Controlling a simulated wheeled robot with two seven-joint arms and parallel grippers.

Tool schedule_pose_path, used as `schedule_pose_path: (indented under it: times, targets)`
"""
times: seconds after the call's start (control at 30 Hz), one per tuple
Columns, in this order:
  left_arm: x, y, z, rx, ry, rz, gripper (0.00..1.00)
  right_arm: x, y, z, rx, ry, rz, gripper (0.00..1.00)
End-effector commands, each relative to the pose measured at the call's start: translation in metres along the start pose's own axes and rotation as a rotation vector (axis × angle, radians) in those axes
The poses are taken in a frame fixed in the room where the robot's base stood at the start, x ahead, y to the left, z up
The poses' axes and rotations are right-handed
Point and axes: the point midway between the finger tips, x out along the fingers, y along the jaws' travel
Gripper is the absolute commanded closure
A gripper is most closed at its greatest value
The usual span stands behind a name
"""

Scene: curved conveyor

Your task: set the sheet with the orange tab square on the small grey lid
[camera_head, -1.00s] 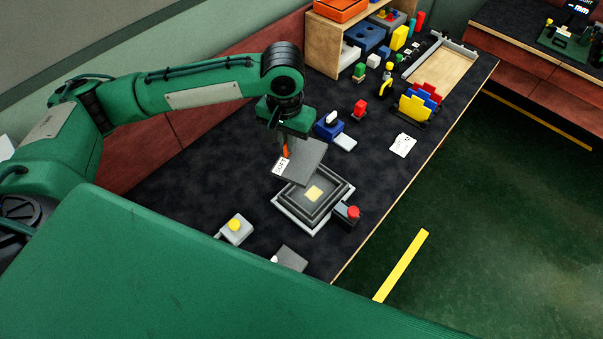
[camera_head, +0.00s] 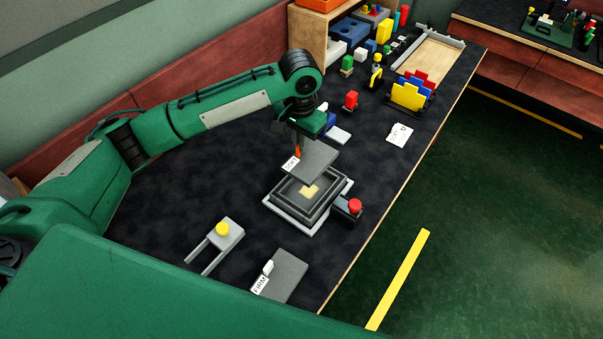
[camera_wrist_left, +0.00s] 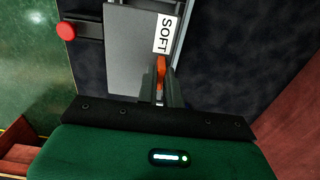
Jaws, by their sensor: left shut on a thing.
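The dark grey sheet (camera_head: 316,158) bears a white SOFT label and an orange tab (camera_head: 298,149). My left gripper (camera_head: 298,140) is shut on that tab and holds the sheet tilted in the head view, over the far part of a stepped grey piece (camera_head: 284,213). In the left wrist view, the tab (camera_wrist_left: 160,70) is between the fingers (camera_wrist_left: 161,90) and the sheet (camera_wrist_left: 128,50) extends beyond them. The stepped piece has a pale yellow square in its middle, partly covered by the sheet. I cannot tell for certain which part is the small grey lid.
A red button (camera_head: 355,206) stands right beside the stepped piece. A yellow-button block (camera_head: 222,231) and a sheet labelled FIRM (camera_head: 286,272) lie nearer. A blue box and a light grey plate (camera_head: 338,135) are behind. The dark table is clear at left.

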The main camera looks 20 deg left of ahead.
Motion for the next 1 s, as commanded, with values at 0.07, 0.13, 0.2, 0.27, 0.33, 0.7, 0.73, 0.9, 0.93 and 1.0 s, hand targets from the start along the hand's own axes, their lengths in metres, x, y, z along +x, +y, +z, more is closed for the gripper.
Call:
schedule_pose_path:
  times: [0.07, 0.13, 0.2, 0.27, 0.33, 0.7, 0.73, 0.9, 0.93, 1.0]
  targets:
    - [0.022, 0.0, 0.001, -0.001, -0.005, -0.001, 1.0, -0.002, 0.0, 0.002, 0.0, -0.002, 0.0, 0.64]
    - [0.04, -0.001, 0.002, 0.0, -0.004, -0.002, 1.0, -0.002, -0.001, 0.003, 0.0, -0.002, -0.001, 0.64]
    - [0.055, 0.0, 0.001, -0.001, -0.004, -0.001, 1.0, -0.003, -0.001, 0.004, 0.0, -0.003, -0.001, 0.64]
    - [0.065, 0.0, 0.001, -0.001, -0.002, -0.001, 1.0, -0.003, -0.001, 0.004, -0.001, -0.004, -0.001, 0.64]
    - [0.073, 0.0, 0.001, -0.001, 0.0, -0.001, 1.0, -0.003, -0.001, 0.005, -0.001, -0.004, -0.001, 0.64]
    - [0.112, 0.0, 0.001, 0.0, -0.003, -0.002, 1.0, -0.004, -0.001, 0.006, 0.0, -0.003, -0.001, 0.64]
    - [0.116, 0.0, 0.001, 0.0, -0.002, -0.001, 1.0, -0.004, -0.001, 0.007, 0.0, -0.004, -0.001, 0.64]
    - [0.121, 0.0, 0.001, 0.0, 0.0, -0.001, 1.0, -0.004, -0.001, 0.011, 0.0, -0.008, -0.001, 0.64]
    - [0.121, 0.0, 0.001, 0.0, 0.0, -0.001, 1.0, -0.004, -0.001, 0.011, 0.0, -0.008, -0.001, 0.64]
    - [0.121, 0.0, 0.001, 0.0, 0.0, -0.001, 1.0, -0.004, -0.001, 0.011, 0.0, -0.007, -0.001, 0.64]
